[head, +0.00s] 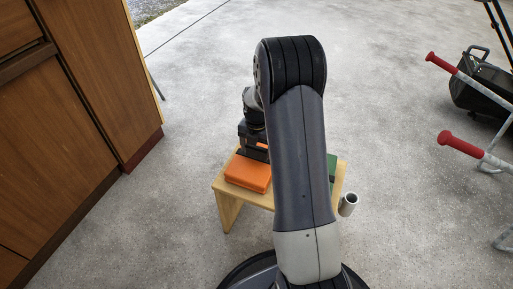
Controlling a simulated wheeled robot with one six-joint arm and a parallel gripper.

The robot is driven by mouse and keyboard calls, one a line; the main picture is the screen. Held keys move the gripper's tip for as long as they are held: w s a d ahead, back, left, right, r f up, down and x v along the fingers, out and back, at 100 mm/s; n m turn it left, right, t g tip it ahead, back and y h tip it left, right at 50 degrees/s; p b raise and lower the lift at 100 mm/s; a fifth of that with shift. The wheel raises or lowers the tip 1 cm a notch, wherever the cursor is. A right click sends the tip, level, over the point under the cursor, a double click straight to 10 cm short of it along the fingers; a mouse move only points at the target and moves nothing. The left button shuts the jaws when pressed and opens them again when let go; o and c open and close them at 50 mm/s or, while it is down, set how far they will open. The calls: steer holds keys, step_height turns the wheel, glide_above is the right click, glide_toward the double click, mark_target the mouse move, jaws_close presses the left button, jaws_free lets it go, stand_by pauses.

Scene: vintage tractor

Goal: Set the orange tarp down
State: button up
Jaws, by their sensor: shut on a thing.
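The orange tarp (248,174) is a folded, flat block at the left part of a small light wooden stool (223,194). It lies on or just above the stool top; I cannot tell which. My gripper (254,154) is dark, points down at the tarp's back edge and is shut on it. The fingertips are mostly hidden behind the gripper body and my arm, which also covers the middle of the stool.
A green thing (331,168) shows at the stool's right side, partly hidden. A grey cylinder (348,204) is beside its right edge. Wooden cabinets (75,110) stand left. Red-handled metal bars (462,145) and a black container (482,85) are right. The concrete floor beyond is clear.

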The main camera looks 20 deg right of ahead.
steer(key=o, duration=1.9)
step_height(320, 180, up, 12)
steer(key=p, duration=0.4)
steer(key=shift+r, duration=0.1)
